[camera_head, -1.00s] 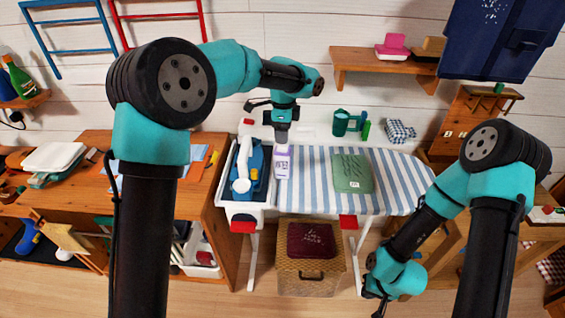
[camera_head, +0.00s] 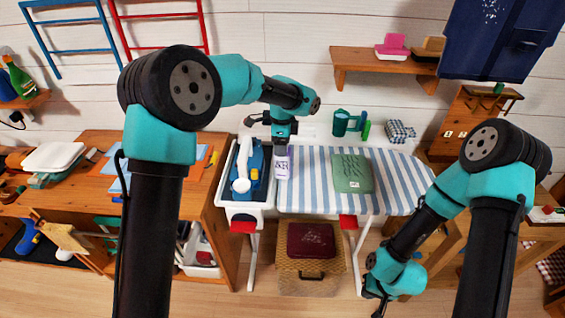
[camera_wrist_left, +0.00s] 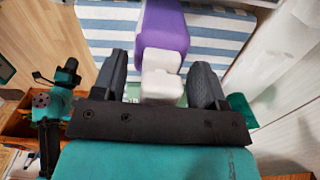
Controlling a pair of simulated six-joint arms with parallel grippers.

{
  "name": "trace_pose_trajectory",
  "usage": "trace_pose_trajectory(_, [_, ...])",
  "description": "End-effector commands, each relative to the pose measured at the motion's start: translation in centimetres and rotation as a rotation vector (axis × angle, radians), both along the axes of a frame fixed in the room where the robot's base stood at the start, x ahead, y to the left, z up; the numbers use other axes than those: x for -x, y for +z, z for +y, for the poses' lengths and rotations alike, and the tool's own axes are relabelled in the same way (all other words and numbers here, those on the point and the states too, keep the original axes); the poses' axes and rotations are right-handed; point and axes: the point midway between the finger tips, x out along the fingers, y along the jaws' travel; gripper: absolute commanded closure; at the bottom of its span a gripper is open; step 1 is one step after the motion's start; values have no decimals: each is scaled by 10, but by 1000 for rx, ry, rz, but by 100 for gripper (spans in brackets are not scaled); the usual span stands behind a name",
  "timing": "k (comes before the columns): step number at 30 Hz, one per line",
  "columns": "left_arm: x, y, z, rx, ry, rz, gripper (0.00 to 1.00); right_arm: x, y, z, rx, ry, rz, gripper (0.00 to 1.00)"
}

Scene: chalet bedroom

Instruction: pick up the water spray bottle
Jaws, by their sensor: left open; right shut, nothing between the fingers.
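A purple and white bottle (camera_head: 283,166) stands on the striped ironing board; it looks like the spray bottle. In the left wrist view, the bottle's purple body (camera_wrist_left: 162,35) and white neck and head (camera_wrist_left: 160,80) lie between my left gripper's dark fingers. My left gripper (camera_wrist_left: 160,68) is open, with a gap visible on both sides of the white part. In the head view, my left gripper (camera_head: 281,148) is over the bottle's top and hides it. My right gripper (camera_head: 378,297) is low at the front right, shut, empty and partly hidden by its own arm.
The striped ironing board (camera_head: 312,190) carries a folded green cloth (camera_head: 352,173) right of the bottle. A white tray (camera_head: 246,210) with a blue and white iron (camera_head: 243,170) is close on the left. A green jug (camera_head: 345,122) and a checked cloth (camera_head: 400,131) are behind.

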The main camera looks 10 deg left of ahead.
Motion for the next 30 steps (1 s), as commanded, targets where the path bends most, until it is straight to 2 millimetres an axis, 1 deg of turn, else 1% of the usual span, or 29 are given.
trace_pose_trajectory(2, [0,0,0,0,0,0,34,0,0,0,0,0,0,100])
trace_pose_trajectory(3, [0,0,0,0,0,0,37,0,0,0,0,0,0,100])
trace_pose_trajectory(23, [0,0,0,0,0,0,100,0,0,0,0,0,0,100])
trace_pose_trajectory(30, [0,1,0,0,0,-1,100,0,0,0,0,0,0,100])
